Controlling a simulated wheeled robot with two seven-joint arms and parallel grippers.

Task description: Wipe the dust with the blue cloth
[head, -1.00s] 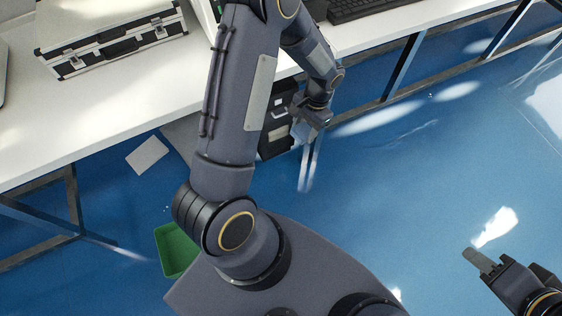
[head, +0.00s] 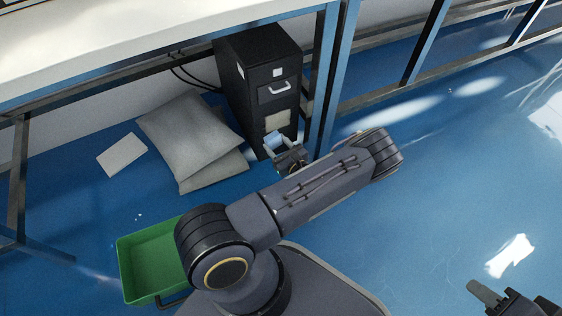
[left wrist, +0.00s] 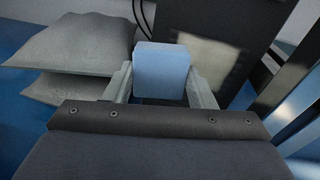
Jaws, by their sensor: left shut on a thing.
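The blue cloth (head: 273,139) is a light blue folded block held between the fingers of my left gripper (head: 283,149). The cloth also shows in the left wrist view (left wrist: 160,72), with a finger on each side. The dust is a pale beige patch (head: 277,121) low on the front of the black drawer cabinet (head: 262,72). In the left wrist view the dust (left wrist: 206,66) lies behind and right of the cloth. Whether the cloth touches the cabinet I cannot tell. My right gripper (head: 510,297) is at the bottom right edge, cut off, its fingers apart and empty.
Grey cushions (head: 190,135) lie on the floor left of the cabinet. A white sheet (head: 122,155) lies further left. A green bin (head: 150,264) stands at the lower left. A table (head: 130,35) overhangs the cabinet, with a metal leg (head: 327,90) right of it. The floor at right is clear.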

